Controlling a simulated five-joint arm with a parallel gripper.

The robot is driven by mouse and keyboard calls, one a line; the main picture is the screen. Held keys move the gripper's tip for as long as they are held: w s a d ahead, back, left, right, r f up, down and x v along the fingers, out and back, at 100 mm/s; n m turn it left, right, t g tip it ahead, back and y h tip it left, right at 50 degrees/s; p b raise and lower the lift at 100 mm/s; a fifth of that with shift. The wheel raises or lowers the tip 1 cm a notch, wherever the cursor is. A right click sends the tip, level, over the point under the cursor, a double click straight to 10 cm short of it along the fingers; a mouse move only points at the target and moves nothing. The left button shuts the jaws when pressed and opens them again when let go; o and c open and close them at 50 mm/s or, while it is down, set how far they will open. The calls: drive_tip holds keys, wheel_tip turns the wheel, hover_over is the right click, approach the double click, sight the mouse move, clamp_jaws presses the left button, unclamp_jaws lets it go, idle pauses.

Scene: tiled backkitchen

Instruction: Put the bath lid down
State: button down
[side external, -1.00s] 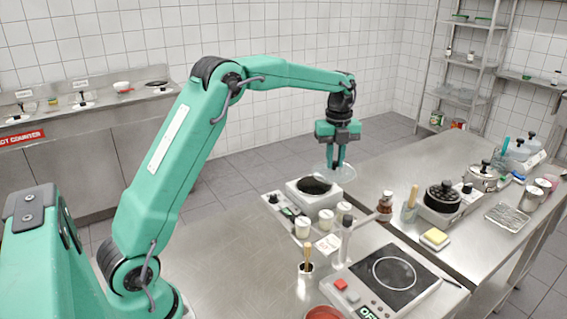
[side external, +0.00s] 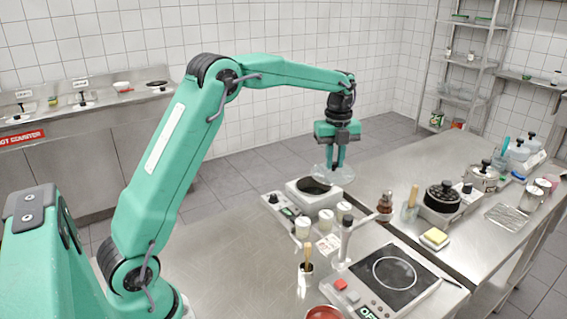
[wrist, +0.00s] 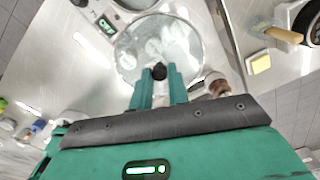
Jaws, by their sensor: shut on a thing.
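The bath lid (side external: 334,176) is a clear round glass lid with a dark knob. My gripper (side external: 336,164) is shut on the knob and holds the lid roughly level in the air. The lid looks above and to the right of the opening there. In the wrist view the lid (wrist: 150,48) spreads in front of my gripper (wrist: 159,76), with the knob between the fingertips. The gap below the lid is hard to judge.
White-capped jars (side external: 326,220) stand close to the bath. A brown bottle (side external: 385,206), a black pot (side external: 442,196) and a yellow sponge (side external: 435,237) stand to the right. A hotplate (side external: 385,279) lies in front. The steel counter to the left of the bath (side external: 225,240) is clear.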

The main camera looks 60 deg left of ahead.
drive_tip(key=s+f+n, duration=0.2)
drive_tip(key=s+f, duration=0.1)
drive_tip(key=s, duration=0.6)
drive_tip(key=s+f+n, duration=0.2)
drive_tip(key=s+f, duration=0.1)
drive_tip(key=s, duration=0.6)
drive_tip(key=shift+s, duration=0.35)
drive_tip(key=a+f, duration=0.2)
drive_tip(key=a, duration=0.1)
drive_tip(key=a+f, duration=0.2)
drive_tip(key=a, duration=0.2)
drive_tip(key=a+f, duration=0.3)
drive_tip(key=a, duration=0.1)
drive_tip(key=shift+a, duration=0.25)
drive_tip(key=shift+f, duration=1.95)
drive_tip(key=shift+f, duration=0.1)
drive_tip(key=c, duration=1.3)
unclamp_jaws()
drive_tip(key=shift+c, duration=0.2)
